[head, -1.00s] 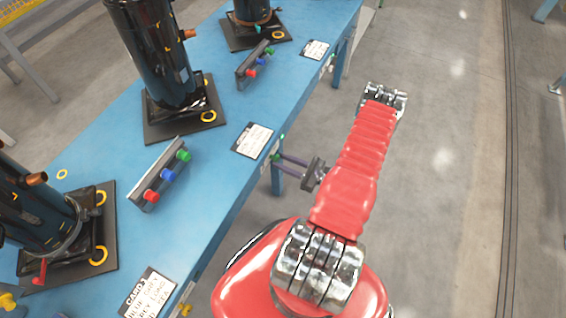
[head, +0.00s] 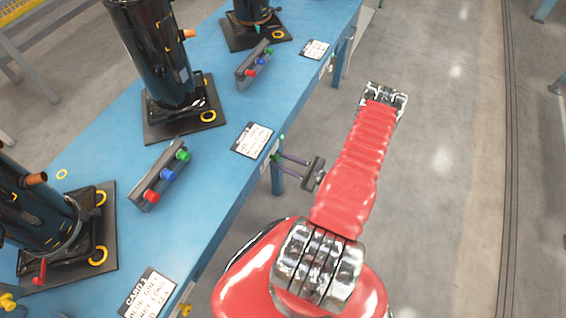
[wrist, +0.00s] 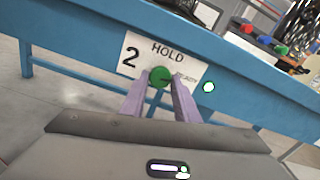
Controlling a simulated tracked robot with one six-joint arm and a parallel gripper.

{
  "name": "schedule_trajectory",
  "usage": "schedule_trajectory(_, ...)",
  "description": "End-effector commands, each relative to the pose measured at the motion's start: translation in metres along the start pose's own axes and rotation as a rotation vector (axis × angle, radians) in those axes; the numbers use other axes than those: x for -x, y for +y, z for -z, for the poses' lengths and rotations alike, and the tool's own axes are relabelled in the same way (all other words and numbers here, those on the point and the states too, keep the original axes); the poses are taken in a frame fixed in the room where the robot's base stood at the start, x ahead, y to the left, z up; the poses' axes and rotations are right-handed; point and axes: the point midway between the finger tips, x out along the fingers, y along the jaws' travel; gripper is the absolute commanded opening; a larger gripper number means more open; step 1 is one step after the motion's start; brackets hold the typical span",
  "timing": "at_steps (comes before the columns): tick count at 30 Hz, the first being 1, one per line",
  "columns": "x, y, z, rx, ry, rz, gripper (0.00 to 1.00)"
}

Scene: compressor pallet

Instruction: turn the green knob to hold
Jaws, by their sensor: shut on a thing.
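The green knob (wrist: 159,76) is on a white plate (wrist: 133,47) on the blue bench's side, in the wrist view. The plate reads "2" and "HOLD" above the knob, with a smaller, partly covered word right of it, seemingly "READY". A faint dark mark on the knob seems to point right, toward the smaller word; I cannot tell its exact angle. My gripper (wrist: 159,82) is shut on the knob, one purple finger on each side. In the head view my gripper (head: 277,161) reaches the bench edge from the right, the knob showing small between the fingers.
A green-white round spot (wrist: 208,87) sits right of the plate. On the blue bench (head: 222,165) stand black compressors (head: 160,60), button bars (head: 160,176) and white cards (head: 253,140). The floor (head: 450,200) right of my arm is open.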

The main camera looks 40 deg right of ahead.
Motion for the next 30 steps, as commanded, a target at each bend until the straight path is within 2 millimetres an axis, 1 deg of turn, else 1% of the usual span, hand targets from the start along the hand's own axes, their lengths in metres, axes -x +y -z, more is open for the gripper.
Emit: schedule_trajectory(30, -0.0004, 0.0021, -0.0005, 0.947, -0.002, -0.005, 0.06)
